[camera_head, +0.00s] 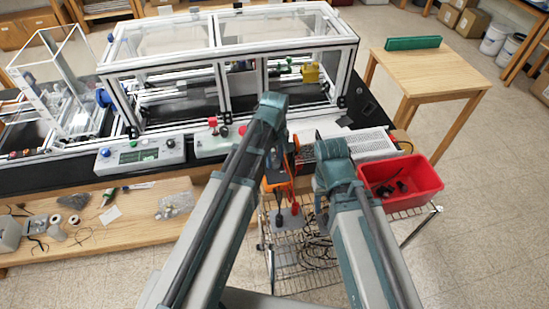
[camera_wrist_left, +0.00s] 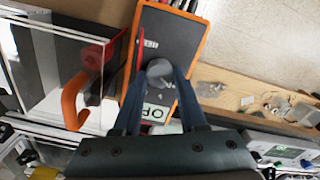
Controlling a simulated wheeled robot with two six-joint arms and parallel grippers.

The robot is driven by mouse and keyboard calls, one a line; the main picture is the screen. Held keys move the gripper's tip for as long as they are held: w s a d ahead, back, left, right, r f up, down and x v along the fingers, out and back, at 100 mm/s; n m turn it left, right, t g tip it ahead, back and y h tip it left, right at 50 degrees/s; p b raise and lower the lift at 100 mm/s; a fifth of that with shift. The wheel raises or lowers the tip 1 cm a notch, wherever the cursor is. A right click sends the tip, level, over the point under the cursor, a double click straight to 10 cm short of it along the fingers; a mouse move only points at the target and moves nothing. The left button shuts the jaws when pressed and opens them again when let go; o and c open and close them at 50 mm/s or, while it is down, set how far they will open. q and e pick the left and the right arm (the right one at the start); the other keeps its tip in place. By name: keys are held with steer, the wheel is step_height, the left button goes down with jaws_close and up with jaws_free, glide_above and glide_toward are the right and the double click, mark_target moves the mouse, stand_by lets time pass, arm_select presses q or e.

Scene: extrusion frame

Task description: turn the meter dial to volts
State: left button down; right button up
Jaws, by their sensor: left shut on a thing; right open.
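The meter (camera_wrist_left: 178,38) has a dark face and an orange rim. In the left wrist view its round grey dial (camera_wrist_left: 159,67) sits between the fingertips of my left gripper (camera_wrist_left: 160,78), which is shut on it. A pale display (camera_wrist_left: 155,112) with dark letters shows between the fingers, partly covered. The dial's markings are too small or hidden to read. In the head view the orange-edged meter (camera_head: 271,184) is partly hidden behind my left arm. My right gripper (camera_head: 322,217) is open and apart from the meter, to its right.
A red bin (camera_head: 405,172) with dark parts stands right of my right arm. A wire rack (camera_head: 300,262) with cables lies below. A control box (camera_head: 140,155) and the framed enclosure (camera_head: 222,70) stand on the black bench. An orange curved piece (camera_wrist_left: 73,103) is beside the meter.

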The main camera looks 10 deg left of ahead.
arm_select(q)
steer(key=m, duration=0.5)
steer(key=shift+d+m, duration=0.1)
steer(key=shift+m, duration=0.3)
steer(key=m, duration=0.5)
steer(key=shift+m, duration=0.4)
steer(key=shift+c, duration=2.2)
jaws_free()
